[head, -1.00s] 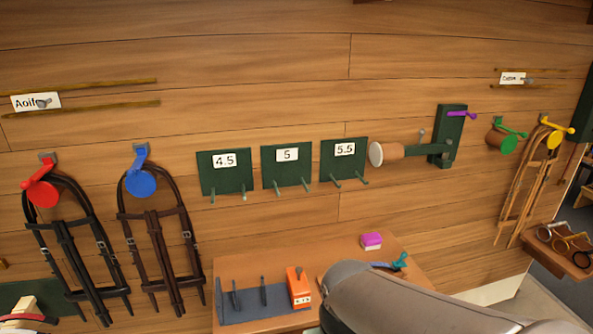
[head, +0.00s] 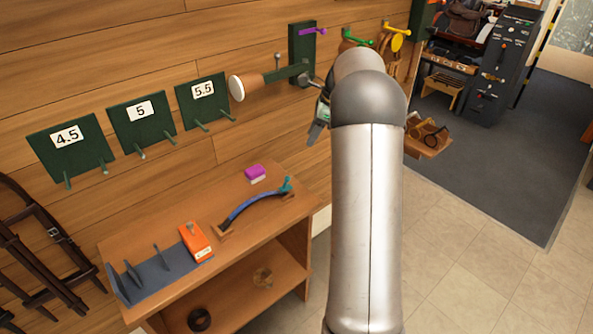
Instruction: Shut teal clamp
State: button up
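The teal clamp (head: 286,185) is a small teal lever at the right end of a curved blue bar (head: 250,205) on the wooden bench top. Its handle sticks up and out to the right; I cannot tell from here how its jaw stands. My gripper (head: 318,125) shows only in part beside my forearm, above and to the right of the teal clamp and apart from it. My arm hides most of the gripper, so its opening is not clear.
An orange box (head: 196,241) and a grey slotted rack (head: 150,272) stand to the left. A wall arm (head: 285,74) with a brown roller is close to my gripper. The front bench top is clear.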

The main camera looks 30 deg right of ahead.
jog(key=p+x, duration=0.1)
jog(key=x, duration=1.6)
